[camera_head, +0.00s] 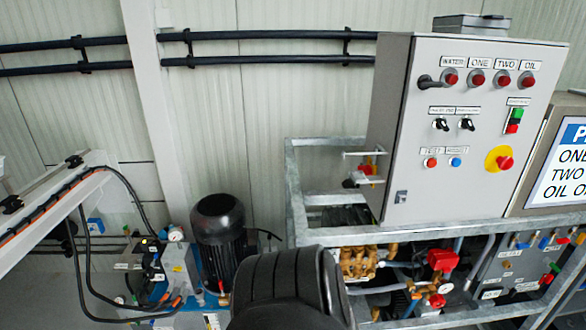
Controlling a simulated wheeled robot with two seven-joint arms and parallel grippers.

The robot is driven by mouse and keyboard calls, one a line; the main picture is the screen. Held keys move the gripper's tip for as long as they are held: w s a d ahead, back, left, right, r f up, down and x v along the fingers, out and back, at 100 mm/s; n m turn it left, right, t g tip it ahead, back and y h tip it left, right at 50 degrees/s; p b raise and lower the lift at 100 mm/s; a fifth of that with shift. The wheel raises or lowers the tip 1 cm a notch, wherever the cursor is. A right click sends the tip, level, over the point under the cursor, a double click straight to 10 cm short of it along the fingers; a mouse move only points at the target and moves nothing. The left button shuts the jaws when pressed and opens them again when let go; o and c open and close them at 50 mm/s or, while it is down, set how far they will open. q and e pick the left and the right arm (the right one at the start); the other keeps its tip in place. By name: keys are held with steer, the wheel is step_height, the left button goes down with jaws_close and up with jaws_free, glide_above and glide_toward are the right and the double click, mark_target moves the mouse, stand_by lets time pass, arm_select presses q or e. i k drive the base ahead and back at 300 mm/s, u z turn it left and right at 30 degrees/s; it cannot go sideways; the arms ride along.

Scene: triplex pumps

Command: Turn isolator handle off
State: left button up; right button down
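A grey control cabinet (400,192) stands at the right of the head view. On its front, a red knob (505,163) sits on a round yellow plate (492,155) at the lower right. A black handle (428,82) sticks out at the cabinet's upper left. I cannot tell for sure which of these two is the isolator handle, nor its on or off position. A dark rounded part, which looks like mine, rises at the bottom middle, well below and left of the cabinet front. No fingertips of either gripper show.
Red lamps (477,80), black selector switches (467,124) and a green and red switch (514,120) share the panel. A galvanised frame (299,220) with pump parts stands below. A dark motor (218,225) stands left. A sign (566,165) is at the right edge.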

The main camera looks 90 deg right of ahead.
mark_target(367, 170)
steer(key=z, duration=3.2)
steer(key=k, duration=1.35)
steer(key=z, duration=0.6)
steer(key=i, duration=1.55)
steer(key=u, duration=0.3)
